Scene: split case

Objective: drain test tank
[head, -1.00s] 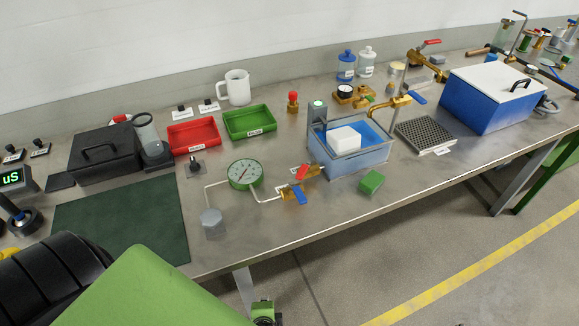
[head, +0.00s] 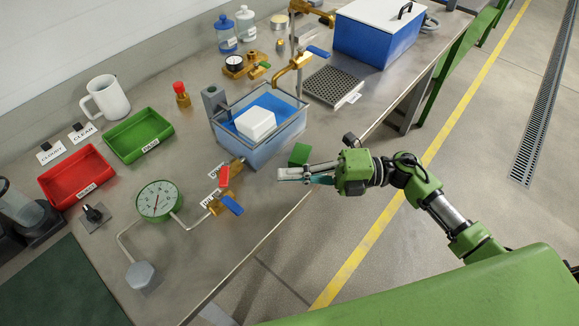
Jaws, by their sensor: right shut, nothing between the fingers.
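The test tank (head: 284,142) is a clear open box with blue water and a white block (head: 255,124) in it. Brass valves join its near left side: one has a red handle (head: 224,176), the other a blue handle (head: 232,205). A pipe links them to a green-rimmed gauge (head: 158,200). My right gripper (head: 281,174) is shut and empty, reaching in from the right over the bench's front edge. Its fingertips point left toward the valves, apart from them. It is just in front of a small green block (head: 299,154). My left gripper is out of view.
A brass tap (head: 296,62) stands behind the tank, beside a perforated drip tray (head: 331,86). A blue cooler box (head: 372,42) stands farther back. Red (head: 75,178) and green (head: 137,134) trays lie left. Bare bench lies in front of the valves.

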